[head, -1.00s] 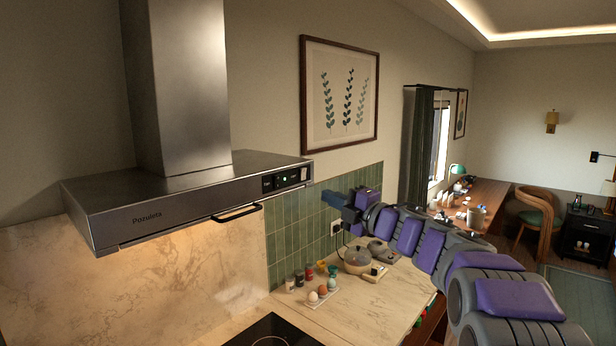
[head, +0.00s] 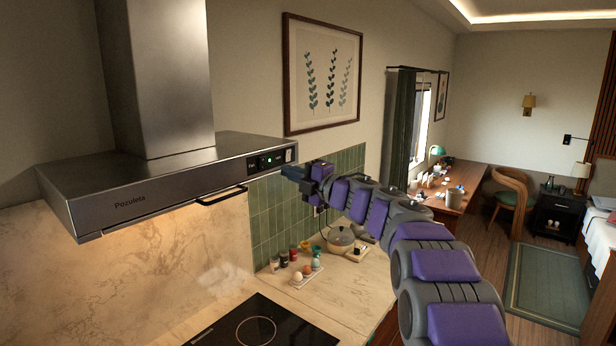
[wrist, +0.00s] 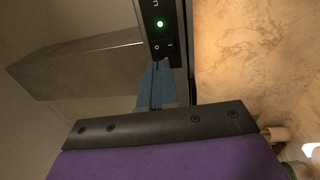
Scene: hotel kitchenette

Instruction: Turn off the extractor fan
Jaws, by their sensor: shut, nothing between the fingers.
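The steel extractor hood (head: 150,190) hangs on the wall at left in the head view. Its black control panel (head: 271,160) is at the right end of the front face, with a green light lit. In the wrist view the panel (wrist: 160,30) shows the green light and, below it, a switch marked O and I (wrist: 163,46). My gripper (head: 290,172) is shut and empty, close to the panel's right end. Its blue fingertips (wrist: 157,68) show just below the O and I marks in the wrist view. I cannot tell whether they touch the panel.
A dark handle bar (head: 222,196) sticks out under the hood's front edge. Below are a black hob (head: 258,322) and a counter with egg cups, small jars and a pot (head: 340,238). A framed picture (head: 322,75) hangs on the wall.

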